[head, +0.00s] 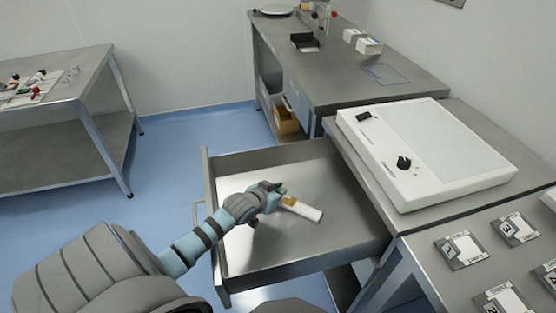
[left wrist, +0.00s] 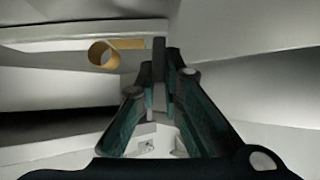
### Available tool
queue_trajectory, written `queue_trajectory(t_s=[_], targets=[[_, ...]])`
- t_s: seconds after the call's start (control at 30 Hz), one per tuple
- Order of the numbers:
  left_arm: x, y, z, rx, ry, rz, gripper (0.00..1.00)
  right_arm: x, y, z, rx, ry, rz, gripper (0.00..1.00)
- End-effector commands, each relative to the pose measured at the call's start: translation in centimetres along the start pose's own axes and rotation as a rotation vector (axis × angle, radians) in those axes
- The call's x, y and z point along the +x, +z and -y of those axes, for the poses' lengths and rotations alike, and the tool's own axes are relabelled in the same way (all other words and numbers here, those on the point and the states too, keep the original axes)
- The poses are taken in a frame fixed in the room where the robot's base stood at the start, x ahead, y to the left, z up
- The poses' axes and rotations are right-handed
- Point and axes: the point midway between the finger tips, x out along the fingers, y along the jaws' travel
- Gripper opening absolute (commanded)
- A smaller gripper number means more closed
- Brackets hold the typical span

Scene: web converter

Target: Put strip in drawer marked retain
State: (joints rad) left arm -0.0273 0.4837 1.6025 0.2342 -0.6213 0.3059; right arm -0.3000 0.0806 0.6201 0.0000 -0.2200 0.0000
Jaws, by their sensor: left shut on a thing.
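The strip (head: 305,211) is a slim white piece with a tan end. It is over the inside of an open metal drawer (head: 243,267) in the head view. My left gripper (head: 277,192) is shut on the strip near its tan end, inside the drawer's outline. In the left wrist view the fingers (left wrist: 160,48) are close together, and a tan rolled end of the strip (left wrist: 103,53) shows to their left. I cannot tell whether the strip touches the drawer floor. No retain mark is readable on the drawer. My right gripper is out of view.
A white control box (head: 440,160) with a black knob stands on the bench right of the drawer. Numbered sample cards (head: 462,250) lie at the lower right. A metal bench (head: 345,80) with small boxes stands behind. Another table (head: 60,100) is at the left.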

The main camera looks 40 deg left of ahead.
Motion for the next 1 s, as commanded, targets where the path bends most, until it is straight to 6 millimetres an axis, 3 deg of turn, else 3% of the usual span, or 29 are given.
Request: queue_trajectory(t_s=[0.03,0.07,0.17,0.57,0.67,0.9,1.0], targets=[[0.1,0.1,0.0,-0.001,0.0,-0.001,0.0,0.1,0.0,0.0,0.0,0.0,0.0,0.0],[0.1,0.1,0.0,0.0,0.0,0.0,0.11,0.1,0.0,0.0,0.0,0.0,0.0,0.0],[0.1,0.1,0.0,0.0,0.0,0.0,0.27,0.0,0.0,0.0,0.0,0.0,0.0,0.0],[-0.6,-0.1,0.1,0.001,-0.001,0.002,0.28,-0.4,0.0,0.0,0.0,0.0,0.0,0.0],[-2.3,-0.2,0.1,0.002,-0.001,0.002,0.28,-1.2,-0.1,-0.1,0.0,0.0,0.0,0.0],[-8.9,-0.4,0.1,0.005,0.0,0.003,0.28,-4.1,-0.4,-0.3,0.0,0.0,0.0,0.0],[-10.8,-0.3,0.1,0.003,0.0,0.003,0.28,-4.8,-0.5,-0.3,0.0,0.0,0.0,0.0]])
